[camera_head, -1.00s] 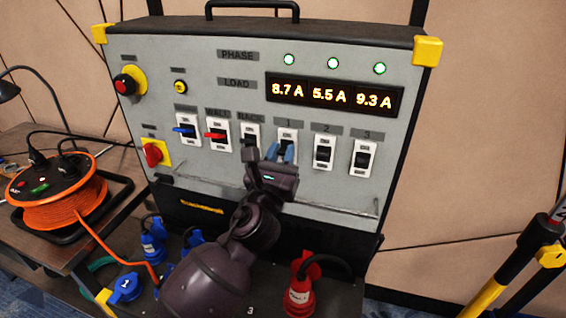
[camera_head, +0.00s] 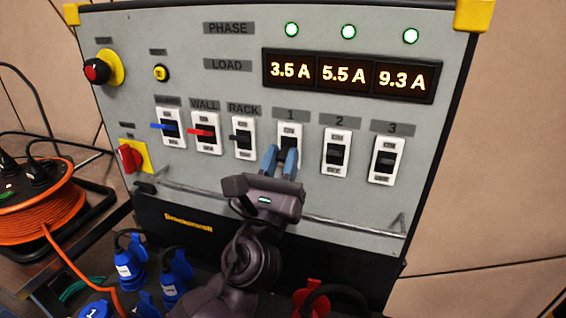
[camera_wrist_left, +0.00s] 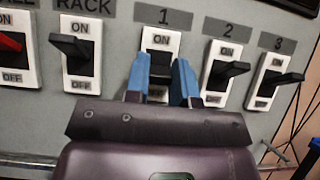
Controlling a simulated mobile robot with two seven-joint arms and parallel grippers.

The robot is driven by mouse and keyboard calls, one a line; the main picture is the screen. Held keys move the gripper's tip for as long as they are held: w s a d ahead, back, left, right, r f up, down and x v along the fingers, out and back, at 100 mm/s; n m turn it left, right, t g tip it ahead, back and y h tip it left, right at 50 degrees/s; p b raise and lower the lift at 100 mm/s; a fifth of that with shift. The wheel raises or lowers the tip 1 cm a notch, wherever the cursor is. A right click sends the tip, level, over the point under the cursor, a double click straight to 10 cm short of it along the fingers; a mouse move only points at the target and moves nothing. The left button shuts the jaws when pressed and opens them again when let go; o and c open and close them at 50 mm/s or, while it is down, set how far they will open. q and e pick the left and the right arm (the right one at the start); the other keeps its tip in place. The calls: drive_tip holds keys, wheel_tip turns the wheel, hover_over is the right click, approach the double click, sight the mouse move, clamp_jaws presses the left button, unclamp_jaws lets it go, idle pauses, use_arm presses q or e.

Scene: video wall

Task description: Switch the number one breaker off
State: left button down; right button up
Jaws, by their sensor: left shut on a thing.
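The number one breaker (camera_head: 290,130) is a white plate with a black lever, under the label 1 on the grey panel. It also shows in the wrist view (camera_wrist_left: 160,40). My left gripper (camera_head: 281,153) reaches it from below. Its two blue fingers are on either side of the lever and shut on it. The ON mark shows above the lever; the OFF mark is partly hidden between the fingers in the wrist view. The fingers hide much of the lever, so its exact tilt is hard to tell. My right gripper is not in view.
Breaker 2 (camera_head: 336,152) and breaker 3 (camera_head: 386,160) stand to the right, the RACK switch (camera_head: 242,138) to the left. A thin rail (camera_head: 340,225) runs below. The load display (camera_head: 347,75) reads 3.5, 5.5 and 9.3 A. Three green lights glow above.

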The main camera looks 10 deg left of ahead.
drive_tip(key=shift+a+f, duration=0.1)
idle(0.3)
use_arm(q)
drive_tip(key=c, duration=1)
unclamp_jaws()
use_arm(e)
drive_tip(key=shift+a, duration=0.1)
use_arm(q)
drive_tip(key=shift+o, duration=0.2)
drive_tip(key=shift+s, duration=0.1)
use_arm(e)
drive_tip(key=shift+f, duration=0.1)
use_arm(q)
drive_tip(key=b+v, duration=0.3)
drive_tip(key=v, duration=0.7)
drive_tip(key=shift+s+f, duration=0.2)
drive_tip(key=shift+s, duration=0.05)
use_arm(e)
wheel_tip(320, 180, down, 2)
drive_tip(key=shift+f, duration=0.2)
use_arm(q)
drive_tip(key=shift+a, duration=0.1)
